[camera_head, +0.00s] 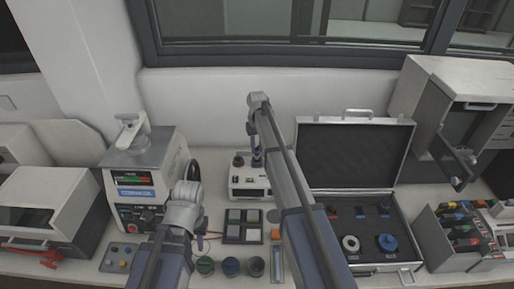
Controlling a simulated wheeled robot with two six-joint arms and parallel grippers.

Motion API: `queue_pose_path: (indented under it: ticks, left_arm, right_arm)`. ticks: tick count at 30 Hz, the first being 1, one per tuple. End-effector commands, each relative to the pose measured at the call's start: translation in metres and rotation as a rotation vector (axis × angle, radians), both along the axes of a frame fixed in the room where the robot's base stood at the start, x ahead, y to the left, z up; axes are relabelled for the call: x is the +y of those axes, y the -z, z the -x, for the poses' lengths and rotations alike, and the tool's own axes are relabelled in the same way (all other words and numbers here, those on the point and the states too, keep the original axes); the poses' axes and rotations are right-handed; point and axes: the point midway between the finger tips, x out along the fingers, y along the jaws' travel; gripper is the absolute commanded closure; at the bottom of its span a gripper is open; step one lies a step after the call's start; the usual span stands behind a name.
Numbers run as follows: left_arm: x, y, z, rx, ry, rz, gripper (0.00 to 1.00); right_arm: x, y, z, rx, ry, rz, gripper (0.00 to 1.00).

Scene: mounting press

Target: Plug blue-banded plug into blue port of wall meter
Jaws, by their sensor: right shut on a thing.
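A small white box with a dark front panel (249,193), perhaps the wall meter, stands on the bench against the back wall. My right gripper (256,161) points down just above the top of this box, from the end of the long grey arm. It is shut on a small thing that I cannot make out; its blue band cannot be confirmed. A blue port cannot be made out. Whether the held thing touches the box is unclear. My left gripper (187,190) is in front of the mounting press (145,165); its fingers are too small to read.
An open silver case (355,155) holding several small parts is on the right. Round pots (230,267) and a tray of square pads (242,226) lie in front of the box. A bin of coloured tools (440,240) and a grey cabinet (455,75) stand far right.

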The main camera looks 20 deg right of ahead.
Motion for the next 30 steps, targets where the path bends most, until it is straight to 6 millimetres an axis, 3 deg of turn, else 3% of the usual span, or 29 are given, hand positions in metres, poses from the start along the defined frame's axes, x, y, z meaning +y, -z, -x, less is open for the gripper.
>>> queue_pose_path:
  ticks: [30]
  left_arm:
    - [0.0, 0.018, 0.0, 0.0, 0.0, 0.0, 0.72]
  right_arm:
    - [0.0, 0.018, 0.0, 0.0, 0.0, 0.0, 1.0]
